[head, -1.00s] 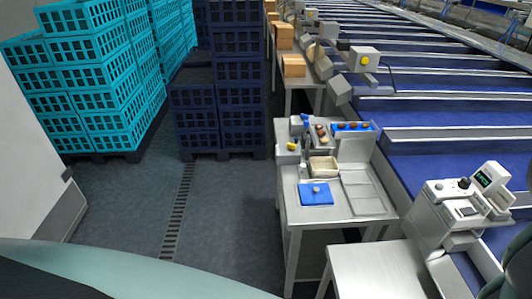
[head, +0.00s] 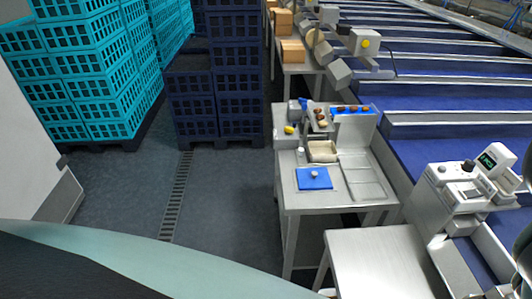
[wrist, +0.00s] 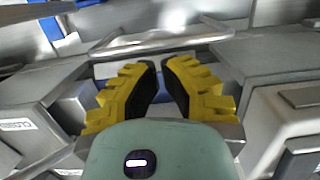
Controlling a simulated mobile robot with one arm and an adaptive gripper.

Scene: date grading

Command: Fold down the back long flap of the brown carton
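Small brown cartons (head: 292,51) stand at the far end of the work line in the head view. An open beige box (head: 322,151) sits on the nearer metal table. I cannot tell which, if any, is the task's carton, and no back long flap can be made out. My gripper (wrist: 161,63) shows only in the wrist view. Its yellow fingers with black pads stand a narrow gap apart, with nothing seen between them. It points at blurred grey metal surfaces and touches no carton that I can see.
The metal table (head: 300,205) holds a blue pad (head: 314,178) and a grey tray. A grey machine with a display (head: 463,190) stands at the right. Teal crates (head: 85,80) and dark blue crates (head: 240,100) are stacked at the left. The floor (head: 225,200) between is clear.

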